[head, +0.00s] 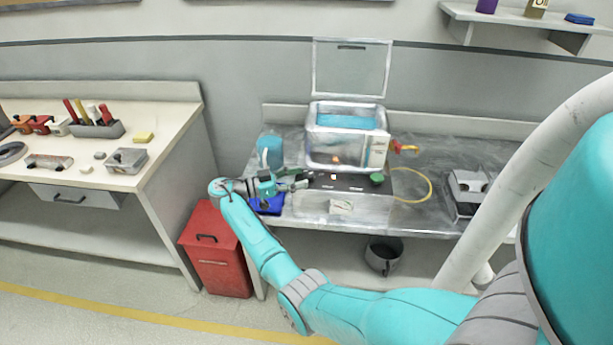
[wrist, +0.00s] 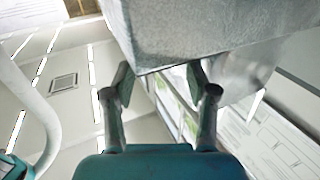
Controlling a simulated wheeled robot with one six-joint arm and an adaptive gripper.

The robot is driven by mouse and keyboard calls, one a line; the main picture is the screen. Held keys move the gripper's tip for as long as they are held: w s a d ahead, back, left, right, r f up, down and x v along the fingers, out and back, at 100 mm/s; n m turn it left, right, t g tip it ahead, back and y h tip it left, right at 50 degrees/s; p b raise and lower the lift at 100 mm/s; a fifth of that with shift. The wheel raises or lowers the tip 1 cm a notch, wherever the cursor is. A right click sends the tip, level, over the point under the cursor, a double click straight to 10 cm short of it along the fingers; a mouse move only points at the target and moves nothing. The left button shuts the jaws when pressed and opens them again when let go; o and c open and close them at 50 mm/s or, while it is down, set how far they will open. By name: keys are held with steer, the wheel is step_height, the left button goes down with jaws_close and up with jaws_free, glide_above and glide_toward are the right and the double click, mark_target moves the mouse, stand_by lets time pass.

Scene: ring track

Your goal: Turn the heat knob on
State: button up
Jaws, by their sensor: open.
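A metal bath (head: 320,140) with blue liquid and a raised lid (head: 350,68) stands on the right bench. A small orange-red spot (head: 336,159) shows low on its front. A dark panel (head: 352,184) lies in front of it, with a green knob-like part (head: 377,178) at its right and a small white part (head: 334,176). I cannot tell which part is the heat knob. My gripper (head: 302,180) is at the panel's left end, left of the green part. In the wrist view my gripper (wrist: 162,80) is open and empty, below a grey block (wrist: 200,30); no knob is identifiable there.
A blue container (head: 270,152) and a dark blue tray (head: 266,205) are close to my gripper. A yellow hose (head: 425,182) curves at the right. A red bin (head: 215,250) stands between the benches. A grey block-shaped device (head: 468,187) sits farther right.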

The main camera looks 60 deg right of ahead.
steer(key=shift+v, duration=1.9)
